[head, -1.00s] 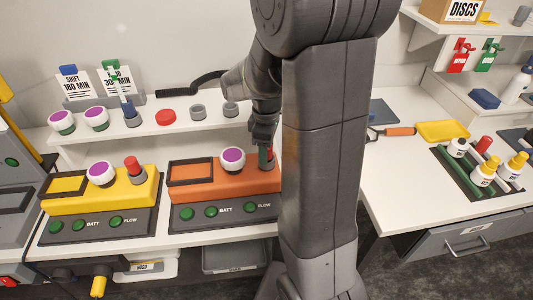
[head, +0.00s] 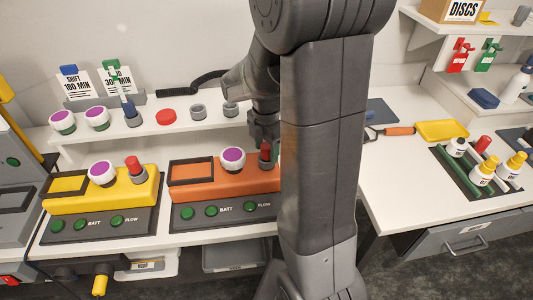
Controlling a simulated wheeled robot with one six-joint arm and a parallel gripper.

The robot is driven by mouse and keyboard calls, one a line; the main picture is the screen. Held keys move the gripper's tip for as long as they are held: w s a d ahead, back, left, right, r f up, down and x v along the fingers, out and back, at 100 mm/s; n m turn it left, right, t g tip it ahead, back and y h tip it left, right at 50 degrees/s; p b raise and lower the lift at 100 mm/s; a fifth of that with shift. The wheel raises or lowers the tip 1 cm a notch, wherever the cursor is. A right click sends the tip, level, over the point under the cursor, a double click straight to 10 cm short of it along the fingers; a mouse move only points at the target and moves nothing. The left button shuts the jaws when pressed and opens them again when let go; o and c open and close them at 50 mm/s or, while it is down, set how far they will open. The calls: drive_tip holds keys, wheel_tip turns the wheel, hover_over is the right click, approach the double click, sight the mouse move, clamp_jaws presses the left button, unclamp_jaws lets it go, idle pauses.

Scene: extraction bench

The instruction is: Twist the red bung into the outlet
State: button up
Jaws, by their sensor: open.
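The red bung (head: 265,151) stands upright at the grey outlet (head: 265,169) on the right end of the orange pump unit (head: 205,190). I cannot tell how deep it sits. My gripper (head: 265,138) is directly above and around the top of the bung, pointing down, and is open. My arm column hides the right edge of the orange unit. The yellow pump unit (head: 75,201) to the left carries a similar red bung (head: 133,163) in its own grey outlet.
A purple-topped white cap (head: 232,160) stands on the orange unit, left of the outlet. The bench at right has free room.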

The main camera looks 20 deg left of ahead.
drive_tip(key=c, duration=1.1)
drive_tip(key=m, duration=0.8)
drive_tip(key=shift+m, duration=0.3)
drive_tip(key=o, duration=1.1)
drive_tip(key=n, duration=0.4)
drive_tip(key=shift+p, duration=0.3)
drive_tip(key=n, duration=0.4)
drive_tip(key=shift+n, duration=0.4)
